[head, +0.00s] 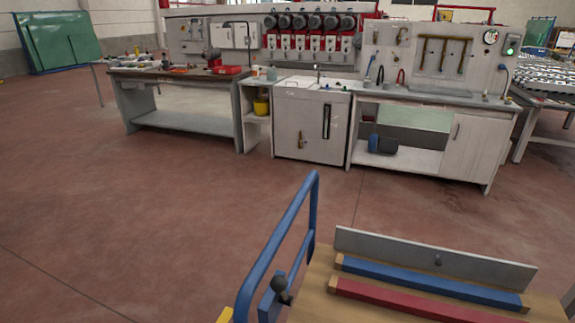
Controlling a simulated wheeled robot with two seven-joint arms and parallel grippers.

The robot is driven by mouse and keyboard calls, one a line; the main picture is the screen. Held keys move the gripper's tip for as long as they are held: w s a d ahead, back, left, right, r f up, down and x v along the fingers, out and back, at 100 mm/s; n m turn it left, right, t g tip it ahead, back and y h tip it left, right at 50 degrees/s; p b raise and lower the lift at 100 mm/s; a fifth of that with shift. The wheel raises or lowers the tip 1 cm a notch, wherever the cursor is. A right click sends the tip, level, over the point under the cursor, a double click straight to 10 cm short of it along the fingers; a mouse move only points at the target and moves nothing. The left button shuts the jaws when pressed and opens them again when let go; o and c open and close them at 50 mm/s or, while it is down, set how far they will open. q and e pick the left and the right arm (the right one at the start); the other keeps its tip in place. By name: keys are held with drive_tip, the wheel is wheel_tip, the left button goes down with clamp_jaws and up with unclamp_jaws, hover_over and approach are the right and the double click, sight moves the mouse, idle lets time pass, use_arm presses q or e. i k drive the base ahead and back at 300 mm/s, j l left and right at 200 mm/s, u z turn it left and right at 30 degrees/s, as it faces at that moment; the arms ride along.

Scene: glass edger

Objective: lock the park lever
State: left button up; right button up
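A lever with a dark round knob (281,284) sits on a blue plate (268,304) at the left side of a cart, in the bottom middle of the head view. It looks like the park lever, but I cannot tell its locked or unlocked position. The cart has a blue tubular handle (275,236) rising beside the lever. Neither of my grippers is in view.
The cart's wooden top (318,283) carries a grey bar (430,258), a blue bar (430,282) and a red bar (420,304). A workbench (190,121) and a white cabinet (311,127) stand farther back. Open reddish floor (130,215) lies between.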

sight(279, 284)
drive_tip(key=k+z, duration=0.2)
drive_tip(key=z, duration=0.2)
drive_tip(key=k+z, duration=0.2)
drive_tip(key=z, duration=0.25)
drive_tip(key=k+l+z, duration=0.15)
drive_tip(key=z, duration=0.25)
drive_tip(key=i+j+u, duration=0.15)
drive_tip(key=j, duration=0.3)
drive_tip(key=i+j+u, duration=0.2)
drive_tip(key=j, duration=0.2)
drive_tip(key=i+j+u, duration=0.15)
drive_tip(key=j, duration=0.25)
drive_tip(key=i, duration=0.1)
